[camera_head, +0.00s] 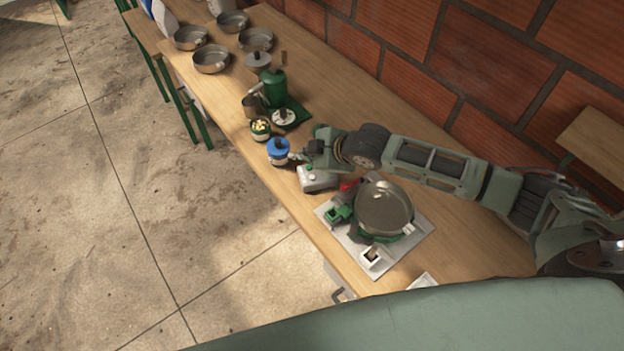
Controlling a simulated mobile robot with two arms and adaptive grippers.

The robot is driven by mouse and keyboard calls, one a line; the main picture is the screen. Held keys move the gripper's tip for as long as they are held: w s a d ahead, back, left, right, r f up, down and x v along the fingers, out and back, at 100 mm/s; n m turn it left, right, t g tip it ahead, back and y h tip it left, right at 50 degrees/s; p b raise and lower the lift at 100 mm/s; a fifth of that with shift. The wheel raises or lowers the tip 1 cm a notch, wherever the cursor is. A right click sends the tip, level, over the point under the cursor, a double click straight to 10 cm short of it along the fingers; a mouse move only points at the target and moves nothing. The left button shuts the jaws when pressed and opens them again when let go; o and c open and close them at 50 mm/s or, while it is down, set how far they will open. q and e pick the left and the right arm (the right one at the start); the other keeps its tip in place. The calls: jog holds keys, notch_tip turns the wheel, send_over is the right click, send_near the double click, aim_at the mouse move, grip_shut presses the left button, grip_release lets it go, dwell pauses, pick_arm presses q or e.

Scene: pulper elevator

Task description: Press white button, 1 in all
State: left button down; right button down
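My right arm reaches in from the right over the table. Its gripper (298,156) points left, close beside a small blue-topped pot (279,151) and above a pale box (318,181) with a small green part on top. Whether the fingers are open or touch the pot is too small to tell. No button is clearly recognisable as white. A small white square piece with a dark centre (371,257) sits at the front of a grey plate (401,256). My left gripper is not in view.
A metal pan (384,207) sits on a green stand on the plate. A green machine (273,88), a cup of pale pieces (260,128) and several metal pans (211,60) stand farther along the wooden table (340,94). A brick wall (490,68) runs along the right.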

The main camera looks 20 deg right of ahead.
jog(key=b, duration=0.4)
send_over(307, 181)
notch_tip(307, 181, down, 4)
jog(key=shift+a+f, duration=0.1)
jog(key=shift+f, duration=1.1)
jog(key=shift+f, duration=0.1)
jog(key=shift+f+b, duration=0.3)
jog(key=shift+f, duration=0.5)
dwell(0.6)
jog(key=shift+r, duration=0.1)
jog(key=shift+r+p, duration=0.75)
jog(key=shift+r, duration=0.05)
jog(key=shift+r, duration=0.1)
